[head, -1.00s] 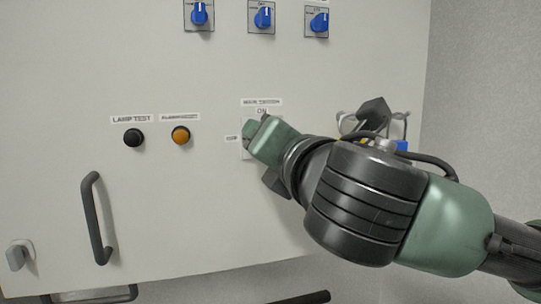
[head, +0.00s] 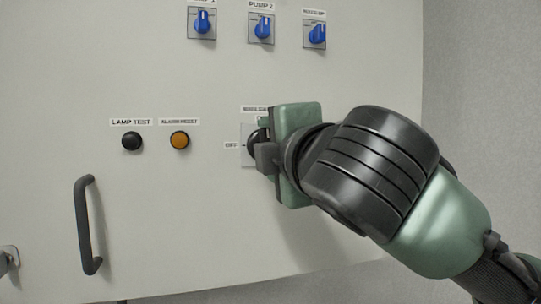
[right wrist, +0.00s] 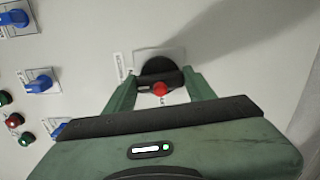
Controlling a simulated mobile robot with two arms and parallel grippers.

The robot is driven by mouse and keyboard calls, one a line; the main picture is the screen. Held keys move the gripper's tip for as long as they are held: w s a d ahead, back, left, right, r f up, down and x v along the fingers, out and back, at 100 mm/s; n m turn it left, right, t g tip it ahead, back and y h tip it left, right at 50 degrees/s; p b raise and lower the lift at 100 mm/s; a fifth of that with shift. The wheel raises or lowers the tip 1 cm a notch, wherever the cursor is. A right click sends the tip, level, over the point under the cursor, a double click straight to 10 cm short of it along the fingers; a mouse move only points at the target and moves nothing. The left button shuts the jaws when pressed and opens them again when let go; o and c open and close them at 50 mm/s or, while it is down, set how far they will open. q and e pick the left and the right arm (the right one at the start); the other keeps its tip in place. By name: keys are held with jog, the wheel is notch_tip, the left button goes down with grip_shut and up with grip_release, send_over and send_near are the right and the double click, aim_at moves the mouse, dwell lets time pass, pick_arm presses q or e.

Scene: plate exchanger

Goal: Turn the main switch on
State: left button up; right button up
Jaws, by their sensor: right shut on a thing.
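The main switch (head: 253,137) is a dark round knob on a pale plate on the cabinet front, with "OFF" lettering at its left. My right gripper (head: 262,150) is at the switch and covers much of it in the head view. In the right wrist view, the switch (right wrist: 158,66) shows as a black disc with a red part at its near edge. The two green fingers of my right gripper (right wrist: 161,84) stand on either side of its handle, shut on it. The exact handle angle is hard to read. My left gripper is not in view.
The cabinet front (head: 150,210) carries a black lamp test button (head: 132,141), an orange alarm reset button (head: 180,140), several blue rotary switches (head: 262,26) above, and a dark door handle (head: 84,225) at lower left. The panel between the buttons and the main switch is clear.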

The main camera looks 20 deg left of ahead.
jog(key=shift+m, duration=0.7)
jog(key=o, duration=1.4)
jog(key=b+v, duration=0.3)
jog(key=v, duration=0.4)
jog(key=shift+s+d, duration=0.25)
jog(key=shift+d, duration=0.05)
